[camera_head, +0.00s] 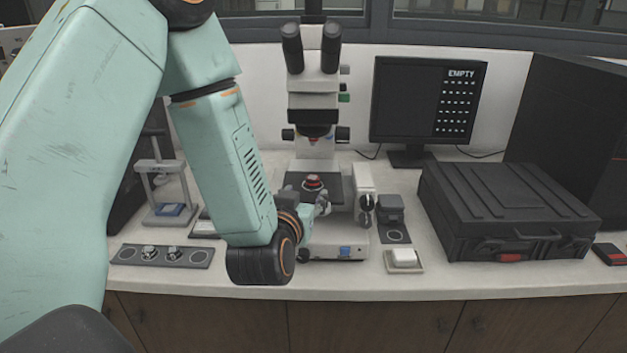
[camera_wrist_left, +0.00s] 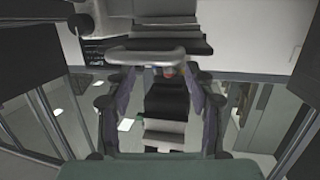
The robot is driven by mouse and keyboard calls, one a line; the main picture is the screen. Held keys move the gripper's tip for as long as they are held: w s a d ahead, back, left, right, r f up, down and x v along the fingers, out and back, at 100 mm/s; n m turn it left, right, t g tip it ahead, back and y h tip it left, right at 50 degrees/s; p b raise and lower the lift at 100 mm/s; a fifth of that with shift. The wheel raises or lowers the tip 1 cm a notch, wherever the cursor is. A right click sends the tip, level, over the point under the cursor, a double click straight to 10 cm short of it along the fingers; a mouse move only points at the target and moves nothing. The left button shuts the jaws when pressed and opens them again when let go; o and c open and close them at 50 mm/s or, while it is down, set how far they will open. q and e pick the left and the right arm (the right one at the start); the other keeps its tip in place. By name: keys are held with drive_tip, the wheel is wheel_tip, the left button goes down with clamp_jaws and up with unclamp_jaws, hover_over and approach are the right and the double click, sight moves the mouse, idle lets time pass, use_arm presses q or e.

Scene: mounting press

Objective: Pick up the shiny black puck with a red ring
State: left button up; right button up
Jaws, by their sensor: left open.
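The shiny black puck with a red ring (camera_head: 313,182) sits on the dark stage of the microscope (camera_head: 315,88), below its objective. My left gripper (camera_head: 318,203) is at the front of the stage, just in front of and below the puck in the picture. It is open and partly hidden by my own wrist. In the left wrist view its two fingers stand apart, with the dark stage between them; a small reddish spot (camera_wrist_left: 167,70) shows there, too small to tell for certain as the puck. My right gripper is not in view.
A monitor (camera_head: 468,99) reading "EMPTY" stands behind. A black case (camera_head: 500,205) fills the right of the bench. A grey strip with round seats (camera_head: 162,256) lies left, beside a small press stand (camera_head: 160,185). A small tray with a white block (camera_head: 418,268) lies right of the microscope.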

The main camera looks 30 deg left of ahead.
sight(311, 181)
use_arm(q)
drive_tip(key=shift+w+a+r, duration=0.1)
drive_tip(key=shift+w+a, duration=0.05)
drive_tip(key=shift+w, duration=0.35)
drive_tip(key=shift+w+a+r, duration=0.1)
drive_tip(key=shift+w, duration=0.4)
drive_tip(key=x, duration=0.5)
drive_tip(key=shift+w+a, duration=0.1)
drive_tip(key=shift+a, duration=0.05)
drive_tip(key=shift+s+r, duration=0.2)
drive_tip(key=shift+s, duration=0.1)
drive_tip(key=shift+w+a+f, duration=0.1)
drive_tip(key=shift+w+f, duration=0.15)
drive_tip(key=shift+w, duration=0.05)
drive_tip(key=c, duration=0.5)
drive_tip(key=shift+s+r, duration=0.2)
drive_tip(key=shift+s, duration=0.05)
drive_tip(key=c, duration=0.5)
drive_tip(key=shift+c, duration=0.2)
drive_tip(key=shift+w+f, duration=0.1)
drive_tip(key=shift+w, duration=0.05)
